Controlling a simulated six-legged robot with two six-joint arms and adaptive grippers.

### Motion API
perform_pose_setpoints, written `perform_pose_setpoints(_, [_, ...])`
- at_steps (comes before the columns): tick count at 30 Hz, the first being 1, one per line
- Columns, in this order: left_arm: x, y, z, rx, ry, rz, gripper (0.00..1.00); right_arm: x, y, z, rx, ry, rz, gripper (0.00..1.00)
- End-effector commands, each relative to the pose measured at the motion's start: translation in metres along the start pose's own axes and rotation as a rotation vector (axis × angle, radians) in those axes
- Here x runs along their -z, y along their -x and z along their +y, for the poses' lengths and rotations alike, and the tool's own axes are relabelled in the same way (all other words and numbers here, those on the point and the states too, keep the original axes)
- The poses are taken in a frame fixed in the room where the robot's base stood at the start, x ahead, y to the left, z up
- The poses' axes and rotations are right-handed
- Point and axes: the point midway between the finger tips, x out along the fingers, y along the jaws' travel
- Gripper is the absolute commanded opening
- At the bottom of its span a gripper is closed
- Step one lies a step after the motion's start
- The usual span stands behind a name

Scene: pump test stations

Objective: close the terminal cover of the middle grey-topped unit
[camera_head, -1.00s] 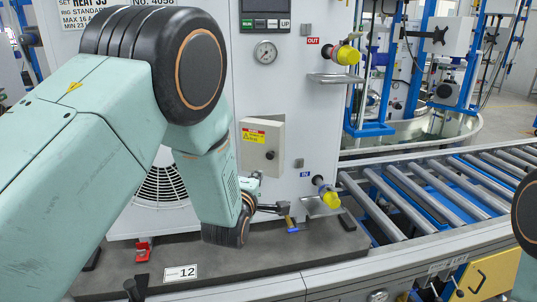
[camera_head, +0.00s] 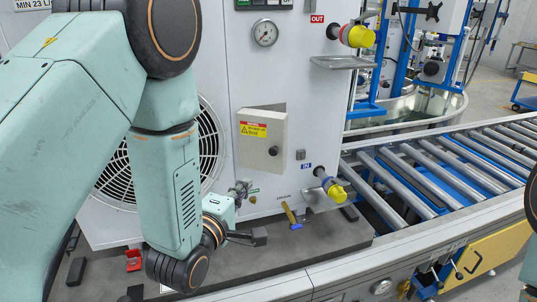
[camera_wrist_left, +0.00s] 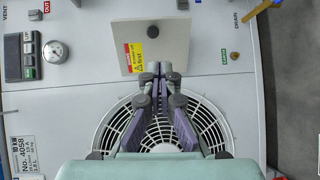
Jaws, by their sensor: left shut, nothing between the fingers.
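The terminal cover (camera_head: 262,137) is a pale panel with a red and yellow warning label and a dark knob. It stands ajar on the front of the unit (camera_head: 300,85), with a grey strip showing behind its upper edge. In the left wrist view the cover (camera_wrist_left: 150,45) is at the top middle. My left gripper (camera_head: 258,237) is shut and empty, low in front of the unit and apart from the cover in the head view. In the left wrist view its fingertips (camera_wrist_left: 163,68) overlap the cover's lower edge; I cannot tell contact there. My right gripper is out of view.
Yellow-capped ports (camera_head: 359,37) and (camera_head: 335,193) stick out on the right. A fan grille (camera_head: 208,150) is behind my left arm. A roller conveyor (camera_head: 440,170) runs at the right.

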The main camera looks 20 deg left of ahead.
Motion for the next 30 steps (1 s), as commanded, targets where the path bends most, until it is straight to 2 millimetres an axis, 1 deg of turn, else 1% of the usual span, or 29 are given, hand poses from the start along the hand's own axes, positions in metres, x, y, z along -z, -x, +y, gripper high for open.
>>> perform_pose_setpoints(4, [-0.003, 0.0, 0.008, -0.037, 0.004, -0.006, 0.0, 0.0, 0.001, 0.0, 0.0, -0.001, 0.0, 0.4])
perform_pose_setpoints(8, [-0.004, -0.013, 0.009, -0.039, 0.006, -0.005, 0.0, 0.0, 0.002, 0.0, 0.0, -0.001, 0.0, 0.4])
perform_pose_setpoints(24, [-0.004, -0.104, 0.012, -0.038, 0.005, -0.007, 0.0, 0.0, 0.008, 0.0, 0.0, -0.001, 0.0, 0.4])
perform_pose_setpoints(30, [-0.003, -0.128, 0.012, -0.036, 0.005, -0.008, 0.0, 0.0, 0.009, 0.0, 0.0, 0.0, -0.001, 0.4])
